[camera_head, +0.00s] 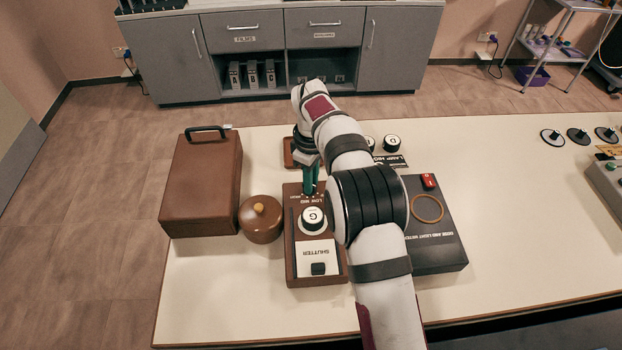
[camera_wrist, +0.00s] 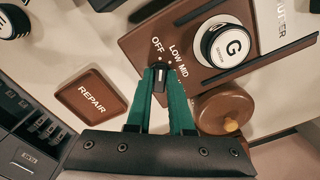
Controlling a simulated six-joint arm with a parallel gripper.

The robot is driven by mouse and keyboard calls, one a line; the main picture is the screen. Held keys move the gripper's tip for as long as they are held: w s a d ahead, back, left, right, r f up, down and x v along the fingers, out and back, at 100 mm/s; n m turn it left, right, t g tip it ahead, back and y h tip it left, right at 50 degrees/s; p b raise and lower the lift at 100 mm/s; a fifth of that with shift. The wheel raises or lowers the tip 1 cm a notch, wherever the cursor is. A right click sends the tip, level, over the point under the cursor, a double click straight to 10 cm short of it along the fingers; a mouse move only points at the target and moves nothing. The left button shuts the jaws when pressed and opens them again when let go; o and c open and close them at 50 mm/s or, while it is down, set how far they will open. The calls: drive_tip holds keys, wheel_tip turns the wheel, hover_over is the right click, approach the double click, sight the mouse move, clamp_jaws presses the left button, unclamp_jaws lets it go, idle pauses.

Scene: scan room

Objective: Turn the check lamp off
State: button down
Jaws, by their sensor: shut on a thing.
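A brown control panel (camera_head: 292,250) stands on the table in the head view. It also fills the top of the wrist view (camera_wrist: 140,42), where a small black selector knob (camera_wrist: 158,80) has the words OFF, LOW and MID around it. My gripper (camera_head: 311,188) reaches down to the far end of this panel. In the wrist view its green fingers (camera_wrist: 160,84) are shut on the knob, one on each side. The knob's white mark seems to point near OFF, but the exact position is hard to tell. I cannot make out which lamp is the check lamp.
A white G dial (camera_head: 312,219) and a SHUTTER switch (camera_head: 317,258) sit on the same panel. A round brown pot (camera_head: 261,220) and a brown case (camera_head: 203,183) stand left. A dark light meter box (camera_head: 436,238) lies right. A REPAIR tray (camera_wrist: 92,95) is near the fingers.

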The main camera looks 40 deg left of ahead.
drive_tip(key=shift+n, duration=0.5)
drive_tip(key=c, duration=0.8)
unclamp_jaws()
wheel_tip(320, 180, up, 16)
drive_tip(key=shift+f, duration=0.1)
